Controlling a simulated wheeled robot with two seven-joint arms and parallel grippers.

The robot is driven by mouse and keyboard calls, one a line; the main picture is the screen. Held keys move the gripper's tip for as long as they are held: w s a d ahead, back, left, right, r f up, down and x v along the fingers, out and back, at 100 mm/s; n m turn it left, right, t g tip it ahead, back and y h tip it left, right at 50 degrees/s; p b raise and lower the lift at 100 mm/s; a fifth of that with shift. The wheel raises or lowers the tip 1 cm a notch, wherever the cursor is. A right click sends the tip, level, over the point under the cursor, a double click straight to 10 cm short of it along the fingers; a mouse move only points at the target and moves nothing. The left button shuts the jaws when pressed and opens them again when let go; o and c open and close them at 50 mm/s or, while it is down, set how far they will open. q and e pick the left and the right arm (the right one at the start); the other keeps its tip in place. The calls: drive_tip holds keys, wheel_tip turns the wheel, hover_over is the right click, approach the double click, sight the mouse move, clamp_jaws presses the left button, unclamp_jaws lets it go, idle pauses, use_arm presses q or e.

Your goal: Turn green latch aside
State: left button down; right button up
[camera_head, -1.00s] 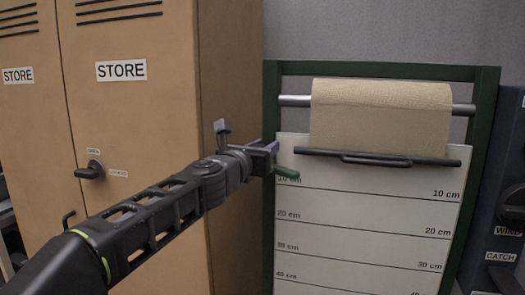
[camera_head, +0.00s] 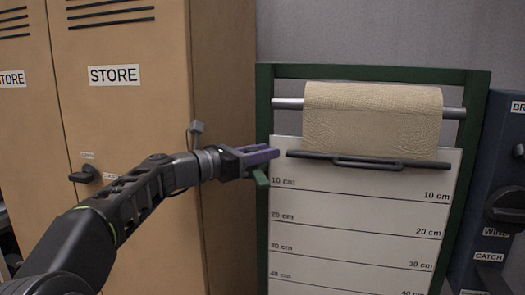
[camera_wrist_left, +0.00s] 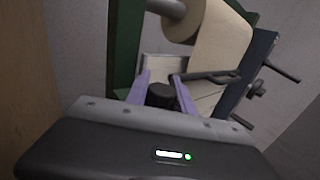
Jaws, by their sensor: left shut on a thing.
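The green latch (camera_head: 261,179) shows in the head view at the left post of the green frame (camera_head: 264,225), just below my left gripper (camera_head: 268,154). Its green arm points down, slightly tilted, beside the left edge of the white board (camera_head: 350,215). The purple fingers of my left gripper are shut on the latch. In the left wrist view the fingers (camera_wrist_left: 162,92) stand on either side of a dark round knob (camera_wrist_left: 160,96). The green arm cannot be made out there. My right gripper is not in view.
A roll of tan paper (camera_head: 372,115) hangs on a metal bar above the board, with a dark tear bar (camera_head: 368,163) below it. A tan STORE cabinet (camera_head: 115,120) stands at left. A dark blue unit with a black knob (camera_head: 505,207) stands at right.

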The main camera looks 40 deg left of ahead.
use_arm(q)
drive_tip(key=c, duration=1.1)
unclamp_jaws()
drive_tip(key=shift+r, duration=0.1)
wheel_tip(320, 180, up, 10)
drive_tip(key=p, duration=0.2)
drive_tip(key=shift+p, duration=0.35)
